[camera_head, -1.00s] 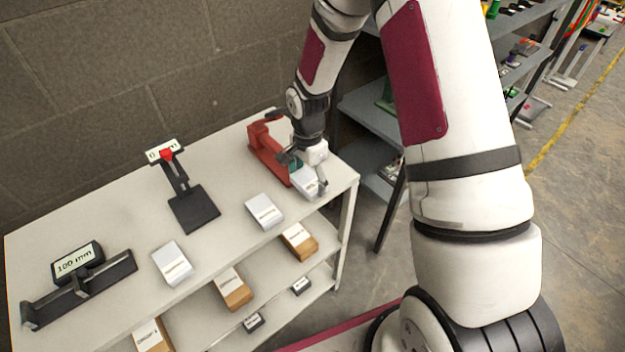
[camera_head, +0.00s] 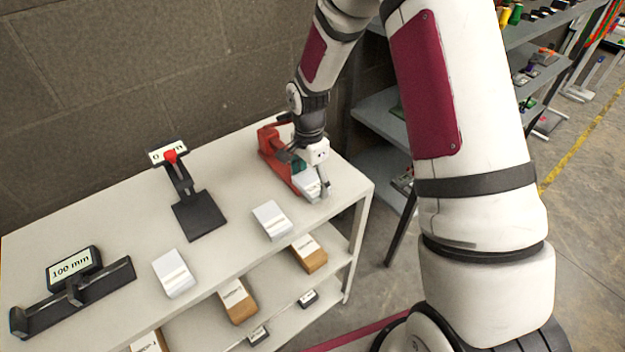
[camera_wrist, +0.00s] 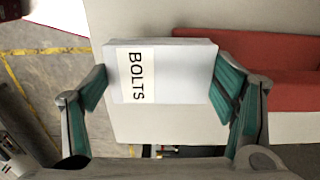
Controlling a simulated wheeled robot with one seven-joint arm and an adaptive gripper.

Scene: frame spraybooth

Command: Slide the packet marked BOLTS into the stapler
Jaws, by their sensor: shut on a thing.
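The white packet marked BOLTS (camera_wrist: 178,75) is between the finger pads of my gripper (camera_wrist: 160,88) in the wrist view, its label readable. My gripper is shut on it. In the head view the packet (camera_head: 307,184) shows under my gripper (camera_head: 310,172), near the right end of the table, beside the red stapler (camera_head: 272,150). The stapler's red body (camera_wrist: 275,70) also shows in the wrist view, just right of the packet. My gripper hides part of the stapler in the head view, and I cannot tell whether the packet touches it.
Two more white packets lie on the table, one near the middle (camera_head: 272,220) and one further left (camera_head: 173,273). A black gauge with a red knob (camera_head: 198,214) and a 100 mm gauge (camera_head: 100,290) stand to the left. Shelves below hold boxes (camera_head: 238,301).

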